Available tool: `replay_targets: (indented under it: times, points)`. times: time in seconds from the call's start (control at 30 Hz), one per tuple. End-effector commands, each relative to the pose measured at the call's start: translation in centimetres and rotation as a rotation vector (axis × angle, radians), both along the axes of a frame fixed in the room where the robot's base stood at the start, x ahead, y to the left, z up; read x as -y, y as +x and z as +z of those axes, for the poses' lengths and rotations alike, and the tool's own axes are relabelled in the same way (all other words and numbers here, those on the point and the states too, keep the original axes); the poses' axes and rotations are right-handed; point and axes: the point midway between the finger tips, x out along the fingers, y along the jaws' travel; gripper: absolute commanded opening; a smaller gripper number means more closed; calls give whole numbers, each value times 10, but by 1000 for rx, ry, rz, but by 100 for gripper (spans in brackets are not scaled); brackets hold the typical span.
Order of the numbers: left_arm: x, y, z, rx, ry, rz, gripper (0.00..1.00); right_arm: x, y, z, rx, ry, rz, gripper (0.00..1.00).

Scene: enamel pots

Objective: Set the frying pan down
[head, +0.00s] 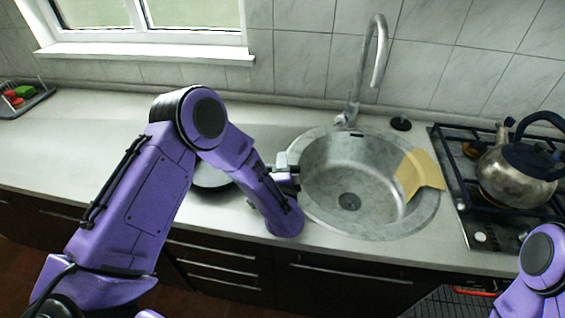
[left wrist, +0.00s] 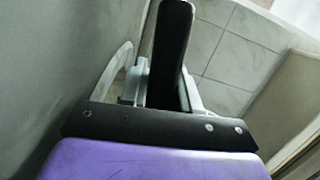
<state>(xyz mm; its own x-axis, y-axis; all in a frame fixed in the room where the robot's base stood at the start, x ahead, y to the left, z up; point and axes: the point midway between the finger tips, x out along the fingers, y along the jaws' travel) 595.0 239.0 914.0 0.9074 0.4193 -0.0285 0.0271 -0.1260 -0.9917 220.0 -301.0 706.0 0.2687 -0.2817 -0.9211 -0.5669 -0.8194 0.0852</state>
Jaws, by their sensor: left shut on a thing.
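The frying pan (head: 212,178) is a dark round shape with a light rim on the counter side left of the sink. My left arm hides much of it, and I cannot tell whether it touches the counter. My left gripper (head: 283,170) is near the sink's left rim. In the left wrist view its fingers (left wrist: 163,92) are shut on the pan's black handle (left wrist: 171,45). My right gripper is out of view; only part of my right arm shows at the lower right.
The round sink (head: 322,200) with a tall faucet (head: 379,50) is right of the gripper, a tan cloth (head: 419,174) over its rim. A kettle (head: 512,177) stands on the stove (head: 480,222). A dish rack (head: 22,100) is far left. The counter (head: 80,130) at left is largely clear.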

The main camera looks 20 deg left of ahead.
Motion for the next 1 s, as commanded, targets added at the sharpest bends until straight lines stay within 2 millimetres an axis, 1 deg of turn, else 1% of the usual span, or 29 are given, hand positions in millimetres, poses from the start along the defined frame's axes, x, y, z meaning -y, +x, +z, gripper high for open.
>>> replay_targets:
  times: [0.23, 0.27, 0.3, 0.33, 0.6, 0.67, 0.77, 1.0]
  points:
    - [1, 0, -1, 2, 2, -2, 0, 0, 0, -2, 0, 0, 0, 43]
    - [1, 0, -1, 1, -2, -1, 41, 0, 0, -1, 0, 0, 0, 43]
    - [1, 0, -1, 1, -2, -1, 54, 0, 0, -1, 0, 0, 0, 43]
    - [1, 0, -1, 1, -2, -1, 57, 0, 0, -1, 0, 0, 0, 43]
    - [0, 0, 1, 1, -3, 0, 57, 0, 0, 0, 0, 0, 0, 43]
    - [3, -3, 0, 0, -2, -3, 57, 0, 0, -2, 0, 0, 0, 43]
    - [11, -18, -1, 0, -1, -6, 57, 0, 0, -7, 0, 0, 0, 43]
    - [37, -74, 0, 1, 1, -8, 57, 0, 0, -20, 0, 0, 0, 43]
